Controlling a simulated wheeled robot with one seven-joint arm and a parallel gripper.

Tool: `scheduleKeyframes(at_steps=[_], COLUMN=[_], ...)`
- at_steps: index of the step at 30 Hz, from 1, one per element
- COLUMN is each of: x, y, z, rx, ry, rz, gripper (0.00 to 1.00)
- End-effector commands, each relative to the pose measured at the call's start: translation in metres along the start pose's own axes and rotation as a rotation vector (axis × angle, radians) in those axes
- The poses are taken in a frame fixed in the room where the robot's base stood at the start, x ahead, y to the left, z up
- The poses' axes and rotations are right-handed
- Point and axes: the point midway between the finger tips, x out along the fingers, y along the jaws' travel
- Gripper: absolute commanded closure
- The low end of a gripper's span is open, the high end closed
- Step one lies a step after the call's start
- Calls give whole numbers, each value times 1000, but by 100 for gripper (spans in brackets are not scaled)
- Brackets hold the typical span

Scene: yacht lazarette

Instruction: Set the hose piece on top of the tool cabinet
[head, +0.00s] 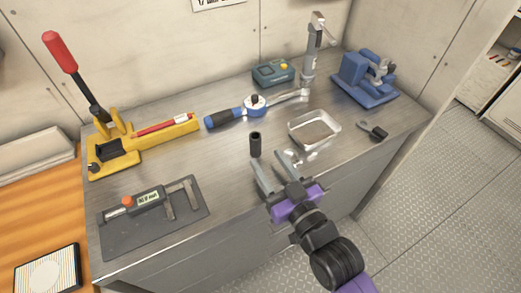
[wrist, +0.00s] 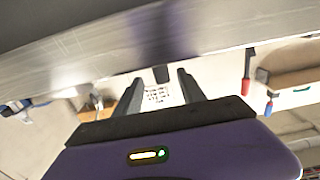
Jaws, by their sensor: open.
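A short black cylinder, which looks like the hose piece (head: 255,145), stands upright on the steel worktop near its middle. My gripper (head: 272,160) is open and empty, low over the front of the worktop, with its fingertips just short of the black cylinder. In the wrist view, which looks upside down, the dark cylinder (wrist: 161,74) shows between and beyond the two fingertips (wrist: 160,80), apart from both. The worktop (head: 225,160) tops a grey metal cabinet (head: 200,250); I cannot tell for sure whether this is the tool cabinet.
A yellow lever tool (head: 112,158) and a caliper on a dark mat (head: 125,245) are left. A blue vise (head: 365,85) stands back right. Floor (head: 430,190) is clear at right.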

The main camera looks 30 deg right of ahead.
Motion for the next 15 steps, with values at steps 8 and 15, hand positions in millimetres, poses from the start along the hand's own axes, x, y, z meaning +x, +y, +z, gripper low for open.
scheduleKeyframes(at_steps=[8, 15], x=[-38, -46], y=[0, 0], z=[1, 0], rx=[0, 0], ry=[-2, 0], rz=[0, 0], gripper=[53, 53])
